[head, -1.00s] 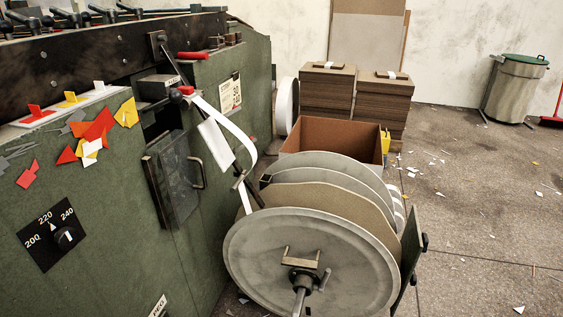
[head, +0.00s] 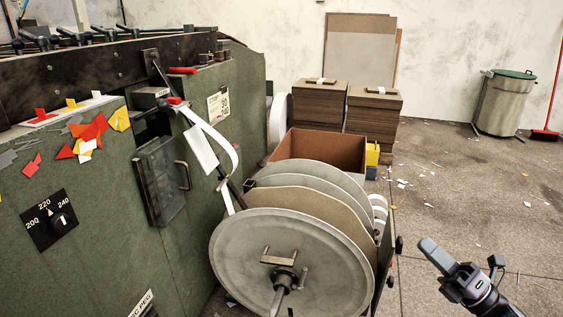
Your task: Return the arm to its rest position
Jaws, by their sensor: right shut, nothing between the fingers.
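My right gripper (head: 436,254) is at the lower right of the head view, over the open floor and to the right of the reel stand. It is shut and empty, and touches nothing. My left gripper is not in view. The large grey reel (head: 291,262) stands in front of the green machine (head: 95,240), with more discs behind it. A white strip (head: 218,140) runs from the machine's red-tipped part down toward the reels.
A brown open box (head: 320,150) stands behind the reels. Stacks of greyboard (head: 372,109) stand near the back wall. A bin (head: 502,104) and a red broom (head: 546,133) are at the far right. The floor (head: 470,200) on the right is mostly clear, with paper scraps.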

